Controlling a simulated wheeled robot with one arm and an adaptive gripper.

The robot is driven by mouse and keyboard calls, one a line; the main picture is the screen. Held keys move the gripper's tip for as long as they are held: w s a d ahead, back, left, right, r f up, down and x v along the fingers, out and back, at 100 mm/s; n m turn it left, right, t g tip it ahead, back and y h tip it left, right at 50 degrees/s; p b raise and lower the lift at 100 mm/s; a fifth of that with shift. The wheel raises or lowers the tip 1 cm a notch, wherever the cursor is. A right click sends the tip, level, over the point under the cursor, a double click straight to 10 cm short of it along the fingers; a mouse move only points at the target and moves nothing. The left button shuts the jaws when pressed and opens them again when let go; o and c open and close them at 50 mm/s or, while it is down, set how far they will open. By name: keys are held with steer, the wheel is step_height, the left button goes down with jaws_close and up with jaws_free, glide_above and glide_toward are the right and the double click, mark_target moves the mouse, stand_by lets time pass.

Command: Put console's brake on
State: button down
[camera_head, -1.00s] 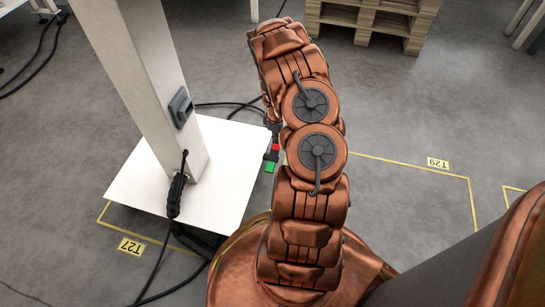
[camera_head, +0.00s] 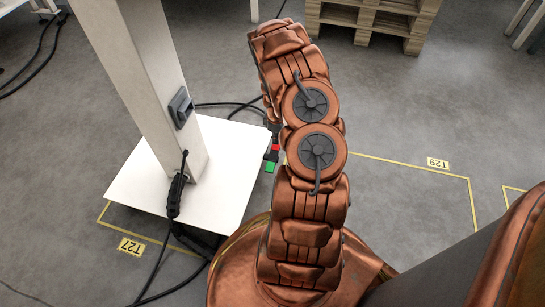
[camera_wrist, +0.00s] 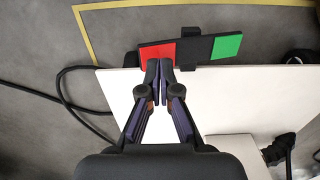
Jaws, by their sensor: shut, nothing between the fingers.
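The console shows in the head view as a pale column (camera_head: 140,80) on a white base plate (camera_head: 225,160). At the plate's edge is a brake bar with a red pad (camera_head: 275,148) and a green pad (camera_head: 270,168). In the wrist view the red pad (camera_wrist: 157,50) is on the left and the green pad (camera_wrist: 227,45) on the right, with a dark block (camera_wrist: 190,46) between them. My gripper (camera_wrist: 159,66) is shut and empty. Its tips overlap the lower edge of the red pad; I cannot tell whether they touch. The head view hides most of it behind my arm.
Black cables lie on the floor around the plate, one (camera_wrist: 75,100) at its left in the wrist view. A dark handset (camera_head: 175,192) hangs by the column. A wooden pallet (camera_head: 375,20) stands at the back. Floor right of my arm is clear, with yellow markings (camera_head: 400,164).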

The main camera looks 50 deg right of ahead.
mark_target(276, 146)
steer(key=shift+f, duration=1.95)
stand_by(1.3)
steer(key=shift+r+p, duration=2.15)
steer(key=shift+r, duration=1.4)
